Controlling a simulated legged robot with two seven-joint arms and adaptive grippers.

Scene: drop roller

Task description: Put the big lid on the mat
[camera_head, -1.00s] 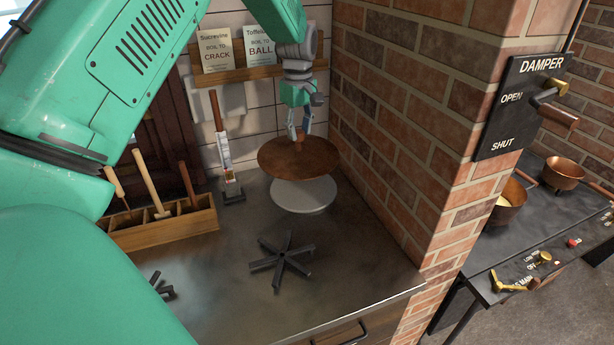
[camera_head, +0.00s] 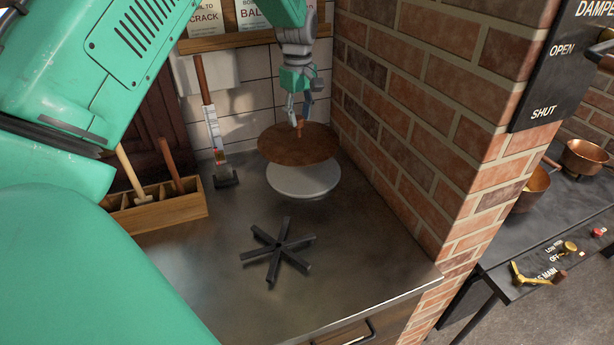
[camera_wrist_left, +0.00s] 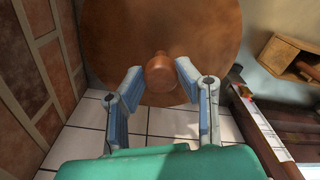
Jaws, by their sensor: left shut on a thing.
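The big lid (camera_head: 275,147) is a brown copper-coloured disc with a knob on top. My left gripper (camera_head: 299,115) is above it, shut on the knob, which shows between the fingers in the left wrist view (camera_wrist_left: 159,73). The lid looks roughly level. My right gripper is not in view.
A black star-shaped trivet (camera_head: 278,248) is on the metal counter (camera_head: 215,275). A brick wall (camera_head: 420,130) stands close on the right. A wooden tool box (camera_head: 158,215) and an upright long-handled tool (camera_head: 222,170) are on the left. A shelf (camera_head: 225,42) with cards is behind.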

